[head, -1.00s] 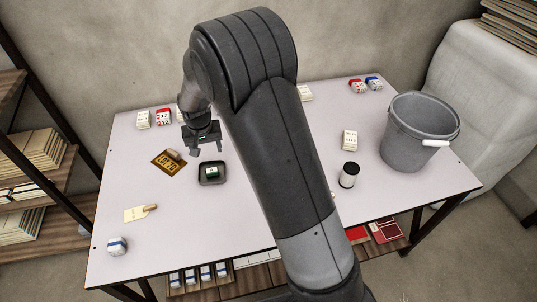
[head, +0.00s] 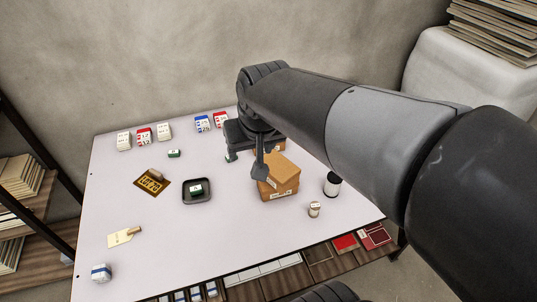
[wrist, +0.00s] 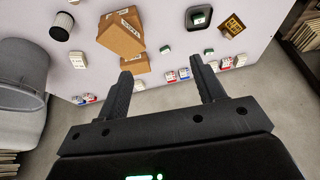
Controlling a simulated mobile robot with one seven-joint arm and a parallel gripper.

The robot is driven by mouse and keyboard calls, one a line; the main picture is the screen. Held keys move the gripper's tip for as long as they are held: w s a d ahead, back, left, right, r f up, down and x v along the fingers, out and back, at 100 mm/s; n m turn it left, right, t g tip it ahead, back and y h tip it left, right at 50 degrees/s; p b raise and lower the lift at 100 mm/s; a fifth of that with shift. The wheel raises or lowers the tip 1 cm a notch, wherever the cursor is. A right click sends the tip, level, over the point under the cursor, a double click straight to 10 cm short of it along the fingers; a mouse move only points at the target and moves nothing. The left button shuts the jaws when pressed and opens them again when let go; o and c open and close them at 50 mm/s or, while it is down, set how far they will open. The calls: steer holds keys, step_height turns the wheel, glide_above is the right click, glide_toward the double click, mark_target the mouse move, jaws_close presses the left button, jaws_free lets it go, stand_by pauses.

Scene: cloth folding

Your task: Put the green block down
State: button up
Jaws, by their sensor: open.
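One green block with a white label (head: 196,190) lies in a small dark tray (head: 184,198) on the table; the tray also shows in the wrist view (wrist: 190,22). Another small green block (head: 174,154) lies on bare table behind the tray, seen also in the wrist view (wrist: 209,51). A third small white and green piece (wrist: 165,49) lies on the table near the boxes. My gripper (head: 246,165) is open over the back of the table. In the wrist view my gripper (wrist: 165,80) has nothing between its fingers.
Brown cardboard boxes (head: 280,180) stand right beside my gripper, partly hidden by it. A black and white canister (head: 332,184) and a small jar (head: 314,209) stand to their right. Small boxes (head: 144,136) line the back edge. The table's front left is mostly clear.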

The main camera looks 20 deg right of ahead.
steer(key=s+d+t, duration=0.1)
steer(key=s+d, duration=0.1)
steer(key=s, duration=0.7)
steer(key=shift+s+d+r, duration=0.15)
steer(key=shift+d+r, duration=0.15)
steer(key=shift+r, duration=0.05)
